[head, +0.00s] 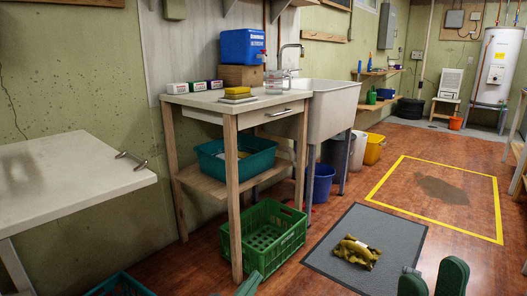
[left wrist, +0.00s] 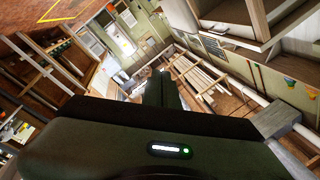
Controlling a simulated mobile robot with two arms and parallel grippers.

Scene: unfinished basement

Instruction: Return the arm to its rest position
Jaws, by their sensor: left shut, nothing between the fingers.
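My left gripper (left wrist: 160,88) points away from the camera in the left wrist view, its dark green fingers together with nothing between them. Its dark green housing with a small green light (left wrist: 185,150) fills the lower part of that view. In the head view, a green tip of my left arm (head: 249,284) shows at the bottom edge, in front of the green crate. Green rounded parts of my right arm (head: 453,276) show at the bottom right of the head view.
A wooden-legged table (head: 195,100) carries a sponge and small boxes. A green crate (head: 262,238) stands on the floor below. A grey mat (head: 385,222) holds a crumpled olive cloth (head: 356,252). A white worktop (head: 70,180) is at left.

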